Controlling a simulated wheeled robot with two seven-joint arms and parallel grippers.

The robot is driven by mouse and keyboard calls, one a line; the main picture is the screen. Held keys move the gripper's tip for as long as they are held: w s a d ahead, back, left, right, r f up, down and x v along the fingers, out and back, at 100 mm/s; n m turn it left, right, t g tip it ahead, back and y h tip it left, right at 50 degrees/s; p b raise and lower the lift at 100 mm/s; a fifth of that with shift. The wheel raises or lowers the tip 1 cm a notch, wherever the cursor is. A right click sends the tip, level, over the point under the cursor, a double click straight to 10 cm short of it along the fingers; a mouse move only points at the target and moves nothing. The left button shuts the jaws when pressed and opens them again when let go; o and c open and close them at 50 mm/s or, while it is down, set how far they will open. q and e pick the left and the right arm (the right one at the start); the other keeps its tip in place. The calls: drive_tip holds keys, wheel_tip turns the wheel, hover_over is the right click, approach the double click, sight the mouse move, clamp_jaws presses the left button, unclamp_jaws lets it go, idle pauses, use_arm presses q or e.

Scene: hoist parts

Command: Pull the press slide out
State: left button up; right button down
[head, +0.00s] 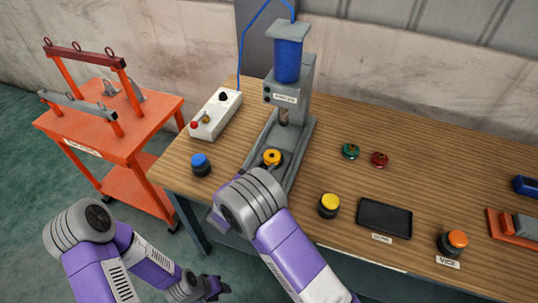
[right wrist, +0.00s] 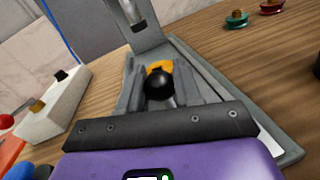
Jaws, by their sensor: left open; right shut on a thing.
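The press (head: 307,75) stands on the wooden table, with a grey frame and a blue cylinder on top. Its slide carries an orange-yellow ring (head: 272,157), which lies in the grey channel in front of the ram. The ring (right wrist: 160,66) also shows in the right wrist view, behind a black ball knob (right wrist: 159,84). My right gripper (right wrist: 160,95) is shut on this knob, a finger on each side. In the head view my right wrist hides the gripper and knob. My left gripper (head: 213,288) is open and empty, low beside the table.
A control box (head: 216,114) stands left of the press. Blue (head: 201,165) and yellow-topped (head: 328,206) pots flank the slide's front. A dark tray (head: 384,218), an orange-topped pot (head: 455,242) and green and red parts lie right. An orange cart (head: 110,135) stands left.

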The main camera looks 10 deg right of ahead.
drive_tip(key=shift+s+v, duration=0.2)
drive_tip(key=shift+v, duration=1.3)
drive_tip(key=shift+d, duration=0.2)
drive_tip(key=c, duration=0.8)
unclamp_jaws()
drive_tip(key=shift+a, duration=0.1)
drive_tip(key=v, duration=0.7)
drive_tip(key=shift+s+a+p, duration=0.1)
drive_tip(key=shift+s+p, duration=0.1)
drive_tip(key=shift+p, duration=0.2)
